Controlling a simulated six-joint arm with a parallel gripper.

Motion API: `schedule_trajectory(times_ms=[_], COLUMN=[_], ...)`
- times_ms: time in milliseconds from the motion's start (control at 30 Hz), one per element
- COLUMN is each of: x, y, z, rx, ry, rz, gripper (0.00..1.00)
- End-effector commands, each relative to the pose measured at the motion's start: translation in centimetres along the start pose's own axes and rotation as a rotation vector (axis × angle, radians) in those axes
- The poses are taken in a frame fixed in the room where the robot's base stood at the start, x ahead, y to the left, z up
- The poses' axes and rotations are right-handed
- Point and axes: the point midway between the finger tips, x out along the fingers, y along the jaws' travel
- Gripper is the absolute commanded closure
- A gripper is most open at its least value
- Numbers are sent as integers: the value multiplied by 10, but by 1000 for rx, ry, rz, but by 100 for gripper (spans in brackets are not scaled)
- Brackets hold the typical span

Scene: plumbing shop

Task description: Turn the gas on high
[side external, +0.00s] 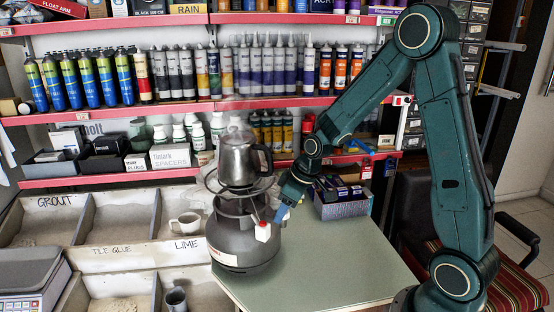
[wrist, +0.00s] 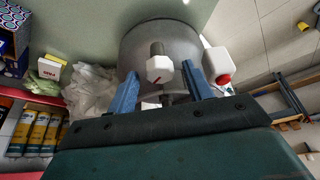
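A grey gas bottle (side external: 245,250) stands on the table with a burner ring on top; it also shows in the wrist view (wrist: 150,38). A steaming metal kettle (side external: 239,163) sits on the burner. In the wrist view a white octagonal knob (wrist: 158,68) with a small red mark faces me on a stem. My gripper (wrist: 160,72) is open, with one blue finger on each side of the knob and gaps showing. A white block with a red button (wrist: 218,65) is just right of the right finger. In the side view my gripper (side external: 281,213) hides the knob.
A white cup (side external: 186,224) and a dark mug (side external: 177,299) sit in the bins at left. A patterned box (side external: 342,205) is on the table behind my gripper. Crumpled plastic (wrist: 90,88) lies beside the bottle. The table's front (side external: 330,275) is clear.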

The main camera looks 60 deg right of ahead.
Motion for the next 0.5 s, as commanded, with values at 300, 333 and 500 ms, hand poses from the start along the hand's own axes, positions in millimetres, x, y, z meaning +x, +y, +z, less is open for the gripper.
schedule_trajectory(times_ms=[300, 333, 500], x=[-1, -1, -6], y=[0, 0, 0], z=[0, 0, 0], rx=[0, 1, 1], ry=[-1, 0, 0], rz=[0, 0, 0], gripper=[48, 48, 48])
